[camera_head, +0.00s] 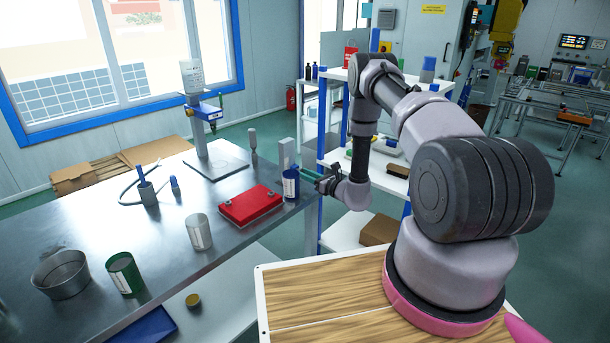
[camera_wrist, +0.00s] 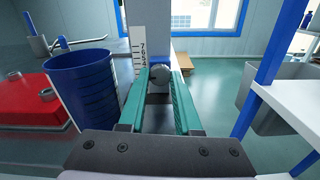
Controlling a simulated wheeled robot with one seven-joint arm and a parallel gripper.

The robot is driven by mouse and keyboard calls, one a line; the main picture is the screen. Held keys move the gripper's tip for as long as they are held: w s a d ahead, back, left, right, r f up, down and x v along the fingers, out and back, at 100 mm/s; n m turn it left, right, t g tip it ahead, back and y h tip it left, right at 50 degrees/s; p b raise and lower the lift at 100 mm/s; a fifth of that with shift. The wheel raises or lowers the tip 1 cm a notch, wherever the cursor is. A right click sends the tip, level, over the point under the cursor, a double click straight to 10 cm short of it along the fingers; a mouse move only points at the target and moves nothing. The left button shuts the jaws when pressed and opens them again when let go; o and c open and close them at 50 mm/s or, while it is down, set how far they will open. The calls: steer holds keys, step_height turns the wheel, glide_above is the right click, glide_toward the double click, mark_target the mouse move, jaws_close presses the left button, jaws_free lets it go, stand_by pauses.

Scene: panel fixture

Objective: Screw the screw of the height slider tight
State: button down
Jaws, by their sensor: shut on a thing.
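The screw (camera_wrist: 157,70) shows a round grey head in the wrist view, in front of a blue slider part (camera_wrist: 153,92) that is mostly hidden behind it and my fingers. The slider sits on an upright grey post beside a white number scale (camera_wrist: 138,50). My gripper (camera_wrist: 160,76) has its teal fingers on both sides of the screw head and is shut on it. In the head view my gripper (camera_head: 311,177) reaches in from the right at the table's far right corner, by the grey and blue post (camera_head: 287,152). The screw is hidden there.
A blue cup (camera_head: 291,184) stands close beside my gripper, and it is large at the left in the wrist view (camera_wrist: 84,88). A red box (camera_head: 250,205) lies left of it. A shelf with a blue upright (camera_wrist: 268,68) stands to the right.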

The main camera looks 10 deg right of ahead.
steer(key=m, duration=0.5)
steer(key=shift+m, duration=0.3)
steer(key=m, duration=0.4)
steer(key=shift+s, duration=0.1)
steer(key=m, duration=0.9)
steer(key=shift+m, duration=0.3)
steer(key=m, duration=1.3)
steer(key=shift+r+m, duration=0.1)
steer(key=shift+m, duration=2.2)
